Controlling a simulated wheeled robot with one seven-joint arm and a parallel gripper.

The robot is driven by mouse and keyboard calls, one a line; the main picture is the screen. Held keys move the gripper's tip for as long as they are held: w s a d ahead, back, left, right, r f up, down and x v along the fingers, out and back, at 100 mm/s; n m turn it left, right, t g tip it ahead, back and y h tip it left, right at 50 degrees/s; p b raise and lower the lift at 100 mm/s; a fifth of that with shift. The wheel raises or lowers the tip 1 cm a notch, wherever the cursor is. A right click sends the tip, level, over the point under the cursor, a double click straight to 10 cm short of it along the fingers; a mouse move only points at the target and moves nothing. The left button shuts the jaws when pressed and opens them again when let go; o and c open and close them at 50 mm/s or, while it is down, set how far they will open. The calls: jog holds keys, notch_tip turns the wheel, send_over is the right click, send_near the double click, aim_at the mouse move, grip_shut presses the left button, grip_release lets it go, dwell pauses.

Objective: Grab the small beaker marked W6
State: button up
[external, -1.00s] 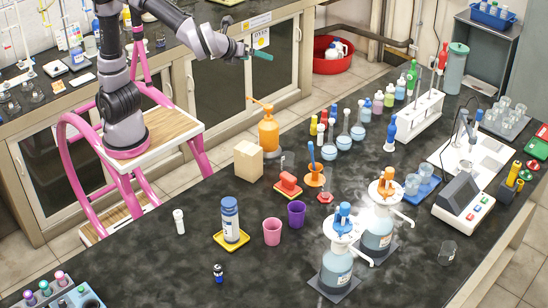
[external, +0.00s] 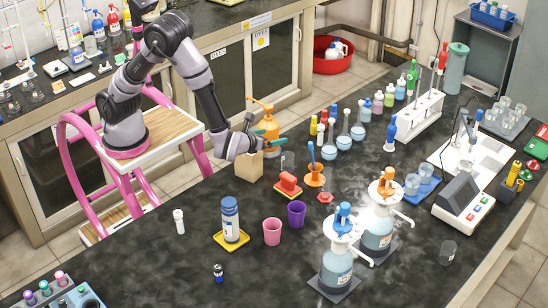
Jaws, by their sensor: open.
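No W6 mark is legible on any glass in the external view. Small clear beakers stand in several places: one (external: 288,161) on the bench just right of my gripper, one (external: 448,251) alone near the right front edge, some (external: 412,184) on a blue tray, and several (external: 505,112) on a grey tray at the back right. My gripper (external: 277,140), with teal fingers, is open over the bench beside the tan box and the orange pump bottle. It appears empty and apart from every beaker, though the fingers are small here.
The orange pump bottle (external: 267,118) and tan box (external: 247,163) crowd my gripper. Dispenser bottles (external: 338,265) are in front. The front left bench is mostly clear.

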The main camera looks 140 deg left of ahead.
send_near(291, 154)
jog(key=shift+x, duration=3.9)
jog(key=shift+w+d+f, duration=0.1)
jog(key=c, duration=1.4)
jog(key=shift+c, duration=0.2)
